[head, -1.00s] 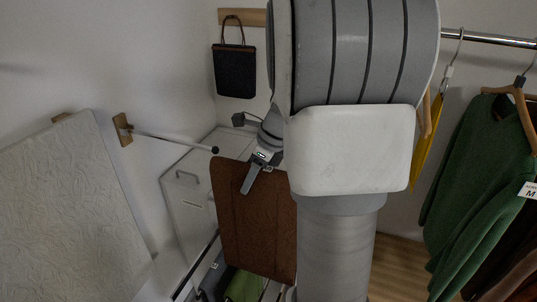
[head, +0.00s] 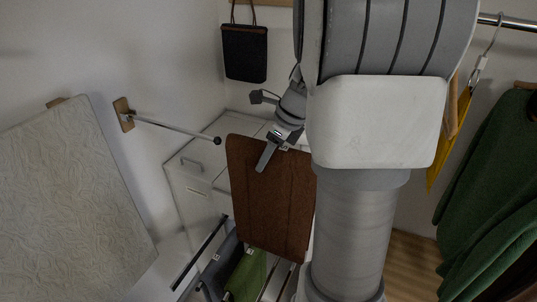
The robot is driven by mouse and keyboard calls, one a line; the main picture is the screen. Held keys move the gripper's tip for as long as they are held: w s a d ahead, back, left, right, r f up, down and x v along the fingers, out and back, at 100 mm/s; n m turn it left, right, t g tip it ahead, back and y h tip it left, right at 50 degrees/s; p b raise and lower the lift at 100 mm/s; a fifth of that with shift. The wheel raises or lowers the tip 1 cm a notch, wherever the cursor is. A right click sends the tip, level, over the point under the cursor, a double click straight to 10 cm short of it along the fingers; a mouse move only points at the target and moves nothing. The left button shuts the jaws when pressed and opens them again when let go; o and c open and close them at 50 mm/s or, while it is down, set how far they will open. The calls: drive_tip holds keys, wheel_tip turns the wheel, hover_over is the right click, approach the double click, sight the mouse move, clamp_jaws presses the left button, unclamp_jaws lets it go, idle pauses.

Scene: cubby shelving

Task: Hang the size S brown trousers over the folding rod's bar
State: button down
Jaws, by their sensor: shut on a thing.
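The brown trousers (head: 268,205) hang flat and folded from my gripper (head: 268,150), which is shut on their top edge. They hang just right of and a little below the free end of the folding rod (head: 172,128), apart from it in the picture. The rod sticks out from a wooden wall mount on the left wall and ends in a dark ball. Nothing hangs on its bar. The size label of the trousers cannot be read. Part of their right edge is hidden behind my arm.
A white cabinet (head: 190,182) stands below the rod. A rack with green (head: 246,272) and grey cloth lies under the trousers. A padded board (head: 65,205) leans at the left. A black bag (head: 245,53) hangs behind. A green sweater (head: 490,200) hangs at the right.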

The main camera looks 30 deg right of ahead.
sight(203, 135)
drive_tip(key=shift+r+p, duration=0.15)
drive_tip(key=shift+p, duration=0.2)
drive_tip(key=shift+w+a+p, duration=1.5)
drive_tip(key=shift+w+a, duration=0.25)
drive_tip(key=shift+w, duration=0.85)
drive_tip(key=shift+w+a+p, duration=1.45)
drive_tip(key=shift+w+a, duration=0.25)
drive_tip(key=shift+w, duration=0.85)
drive_tip(key=shift+w+a+p, duration=1.5)
drive_tip(key=shift+w+a, duration=0.25)
drive_tip(key=shift+w, duration=0.85)
drive_tip(key=shift+w+a, duration=0.2)
drive_tip(key=shift+w, duration=0.15)
drive_tip(key=shift+w+a+f, duration=0.1)
drive_tip(key=shift+w+a, duration=1)
drive_tip(key=shift+w, duration=0.5)
drive_tip(key=shift+w+a+f, duration=0.1)
drive_tip(key=shift+w+a, duration=0.95)
drive_tip(key=shift+w, duration=0.6)
drive_tip(key=shift+w+a, duration=1.1)
drive_tip(key=shift+w, duration=0.5)
drive_tip(key=shift+f+b, duration=0.3)
drive_tip(key=shift+f, duration=0.05)
drive_tip(key=shift+c, duration=0.5)
unclamp_jaws()
